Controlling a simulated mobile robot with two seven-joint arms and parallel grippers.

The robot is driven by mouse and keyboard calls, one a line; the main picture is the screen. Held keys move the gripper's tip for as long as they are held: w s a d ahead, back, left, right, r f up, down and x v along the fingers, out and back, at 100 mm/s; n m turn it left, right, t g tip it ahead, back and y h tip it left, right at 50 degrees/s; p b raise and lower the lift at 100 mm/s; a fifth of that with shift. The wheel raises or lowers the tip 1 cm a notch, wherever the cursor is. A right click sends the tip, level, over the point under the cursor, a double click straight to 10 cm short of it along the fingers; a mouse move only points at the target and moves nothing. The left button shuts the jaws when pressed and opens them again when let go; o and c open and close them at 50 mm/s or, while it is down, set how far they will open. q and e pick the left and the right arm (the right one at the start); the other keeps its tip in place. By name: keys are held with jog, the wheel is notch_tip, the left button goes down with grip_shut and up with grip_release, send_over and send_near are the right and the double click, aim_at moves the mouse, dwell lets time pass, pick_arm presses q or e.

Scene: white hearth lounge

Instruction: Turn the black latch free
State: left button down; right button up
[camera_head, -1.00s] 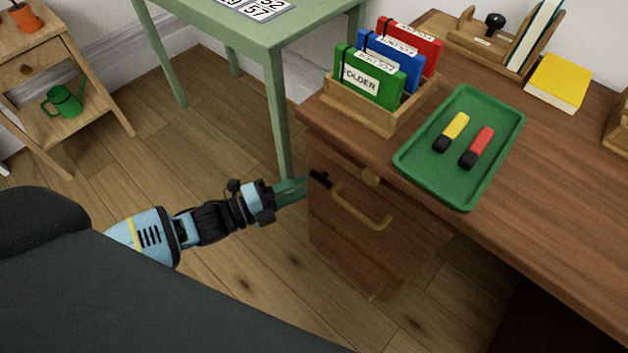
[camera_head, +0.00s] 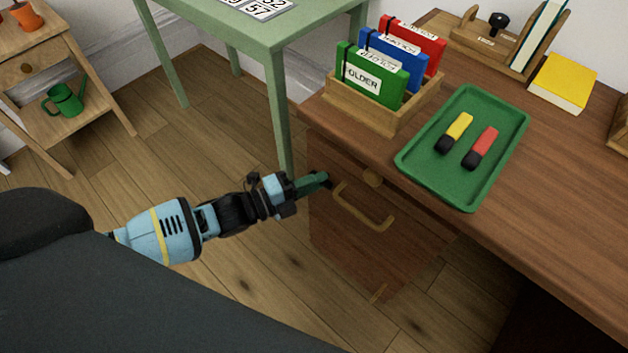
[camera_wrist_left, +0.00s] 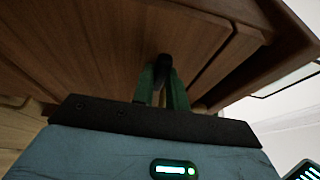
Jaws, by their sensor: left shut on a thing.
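The black latch (camera_wrist_left: 163,64) is on the front of the wooden drawer cabinet. It shows in the left wrist view between the tips of my green fingers. In the head view my left gripper (camera_head: 318,180) reaches the cabinet's upper left front, just left of the brass handle (camera_head: 362,208), and mostly covers the latch. In the left wrist view my left gripper (camera_wrist_left: 163,82) is shut on the latch. My right gripper is in neither view.
On the desk are a green tray (camera_head: 415,167) with two markers and a wooden box (camera_head: 385,121) of folders. A green table's leg (camera_head: 281,115) stands close behind my left gripper.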

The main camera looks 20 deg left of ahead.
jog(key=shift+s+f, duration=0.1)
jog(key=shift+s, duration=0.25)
pick_arm(q)
jog(key=n+t+y+b, duration=0.1)
jog(key=n+t, duration=0.1)
jog(key=n, duration=0.5)
jog(key=n+t+y+b, duration=0.1)
jog(key=n+t+y, duration=0.1)
jog(key=n, duration=0.5)
jog(key=n+t+y+b, duration=0.1)
jog(key=n+t, duration=0.2)
jog(key=n, duration=0.5)
jog(key=shift+s+d+f+t+b, duration=0.1)
jog(key=shift+d+f+t+b, duration=0.15)
jog(key=shift+f+t+b, duration=0.1)
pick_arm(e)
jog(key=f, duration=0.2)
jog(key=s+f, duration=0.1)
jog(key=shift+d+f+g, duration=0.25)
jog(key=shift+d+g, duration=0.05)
pick_arm(q)
jog(key=shift+n+y, duration=0.4)
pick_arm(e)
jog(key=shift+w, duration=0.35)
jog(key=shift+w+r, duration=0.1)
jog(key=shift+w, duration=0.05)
pick_arm(q)
jog(key=c, duration=1.5)
grip_release()
jog(key=shift+o, duration=0.5)
